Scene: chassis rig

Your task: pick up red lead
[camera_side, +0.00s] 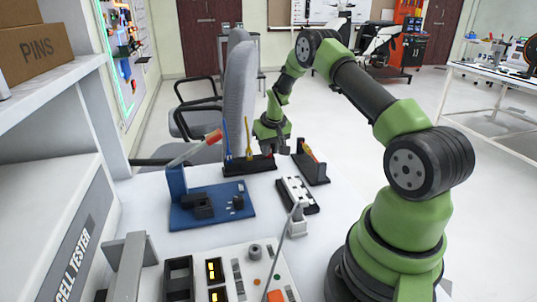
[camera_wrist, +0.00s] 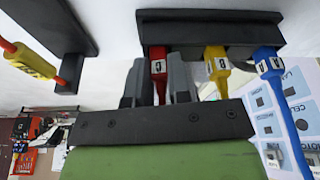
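The red lead (camera_wrist: 158,67) stands in a slot of a black holder (camera_wrist: 210,31), at one end of its row. My gripper (camera_wrist: 159,82) is down at the holder with one finger on each side of the red lead. The gap between the fingers is narrow, and I cannot tell whether they press on the lead. In the side view my gripper (camera_side: 270,148) is over the right end of the black holder (camera_side: 236,168). It mostly hides the red lead there.
A yellow lead (camera_wrist: 217,68) and a blue lead (camera_wrist: 270,68) stand in the same holder beside the red one. Another black holder (camera_side: 312,166) with a red-and-yellow lead (camera_side: 311,153) stands close to the right. A blue fixture (camera_side: 210,212) and a white-topped block (camera_side: 297,192) stand nearer the camera.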

